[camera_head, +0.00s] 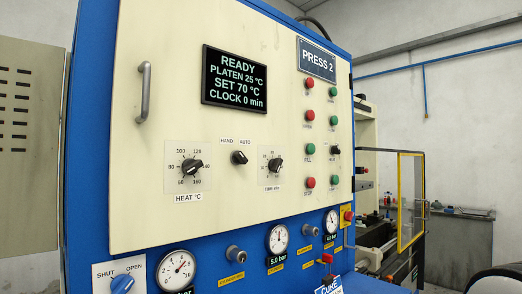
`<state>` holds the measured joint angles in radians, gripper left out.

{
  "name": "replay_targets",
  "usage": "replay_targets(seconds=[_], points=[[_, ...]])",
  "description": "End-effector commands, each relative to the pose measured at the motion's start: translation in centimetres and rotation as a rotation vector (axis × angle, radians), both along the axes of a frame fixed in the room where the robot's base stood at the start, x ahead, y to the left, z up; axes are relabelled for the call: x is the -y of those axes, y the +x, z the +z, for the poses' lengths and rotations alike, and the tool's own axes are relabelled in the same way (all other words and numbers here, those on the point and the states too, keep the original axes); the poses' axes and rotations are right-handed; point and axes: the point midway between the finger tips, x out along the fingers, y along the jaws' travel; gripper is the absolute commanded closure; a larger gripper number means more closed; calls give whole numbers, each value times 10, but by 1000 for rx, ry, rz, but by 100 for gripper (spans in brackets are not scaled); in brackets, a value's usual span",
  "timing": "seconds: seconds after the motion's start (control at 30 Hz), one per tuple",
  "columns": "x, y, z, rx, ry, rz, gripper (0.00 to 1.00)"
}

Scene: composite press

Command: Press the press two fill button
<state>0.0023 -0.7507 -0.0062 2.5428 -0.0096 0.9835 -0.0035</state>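The Press 2 panel (222,60) is a cream door in a blue frame, marked by a PRESS 2 sign (317,59) at its upper right. Below the sign are two columns of buttons. The fill button (310,149) is a green round button, third down in the left column; the small label under it appears to read FILL. Nothing covers it. My gripper is not in view, so its state and its distance from the button do not show.
A red button (308,116) is above the fill button and another red button (310,182) below it. A black knob (335,150) is to its right. A door handle (143,92) sticks out at left. A yellow-framed guard (411,202) stands at right.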

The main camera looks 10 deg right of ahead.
Motion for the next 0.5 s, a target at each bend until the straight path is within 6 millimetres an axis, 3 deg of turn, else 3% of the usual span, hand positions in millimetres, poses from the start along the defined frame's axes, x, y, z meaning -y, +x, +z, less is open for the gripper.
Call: replay_targets(seconds=[0.03, 0.1, 0.5], points=[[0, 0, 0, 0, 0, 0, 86], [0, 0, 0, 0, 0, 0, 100], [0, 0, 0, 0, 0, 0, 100]])
